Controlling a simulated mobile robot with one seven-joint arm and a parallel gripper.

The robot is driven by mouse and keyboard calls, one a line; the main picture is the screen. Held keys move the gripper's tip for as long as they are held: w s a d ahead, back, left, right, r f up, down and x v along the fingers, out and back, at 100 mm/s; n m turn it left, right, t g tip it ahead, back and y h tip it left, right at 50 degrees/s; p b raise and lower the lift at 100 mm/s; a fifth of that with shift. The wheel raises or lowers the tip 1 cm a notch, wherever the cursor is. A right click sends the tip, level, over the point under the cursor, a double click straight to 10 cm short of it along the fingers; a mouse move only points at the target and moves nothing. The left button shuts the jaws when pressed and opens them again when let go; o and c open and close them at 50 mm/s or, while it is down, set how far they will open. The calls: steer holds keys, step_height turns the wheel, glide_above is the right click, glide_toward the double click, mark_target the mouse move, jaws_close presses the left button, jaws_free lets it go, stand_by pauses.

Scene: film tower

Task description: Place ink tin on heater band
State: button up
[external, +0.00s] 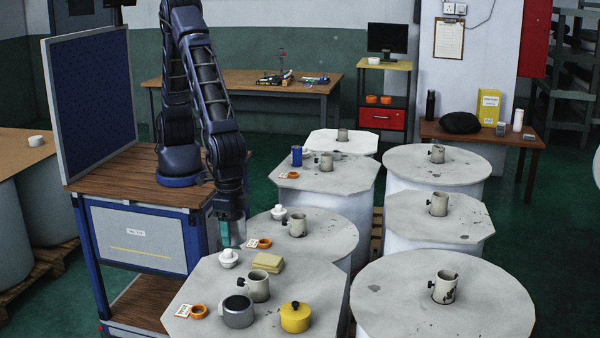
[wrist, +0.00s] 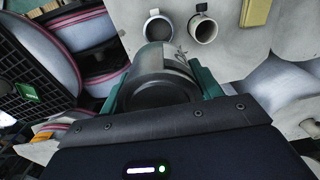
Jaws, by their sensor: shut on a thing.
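My gripper (external: 231,226) is at the left edge of the round drum tops and has teal fingers. It is shut on a grey cylinder with a dark round end, which looks like the ink tin (external: 232,236); in the wrist view the ink tin (wrist: 165,85) sits between both fingers. The tin is held in the air, apart from the cups. Either may be the heater band; I cannot tell which.
Other drum tops behind and to the right carry similar cream cups (external: 297,226).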

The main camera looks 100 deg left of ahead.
mark_target(235, 302)
steer(key=shift+s+d, duration=0.15)
steer(key=shift+s, duration=0.1)
steer(key=shift+s+f, duration=0.1)
steer(key=shift+f, duration=0.3)
step_height(235, 302, down, 19)
steer(key=shift+f, duration=0.1)
steer(key=o, duration=1.2)
steer(key=shift+f, duration=0.1)
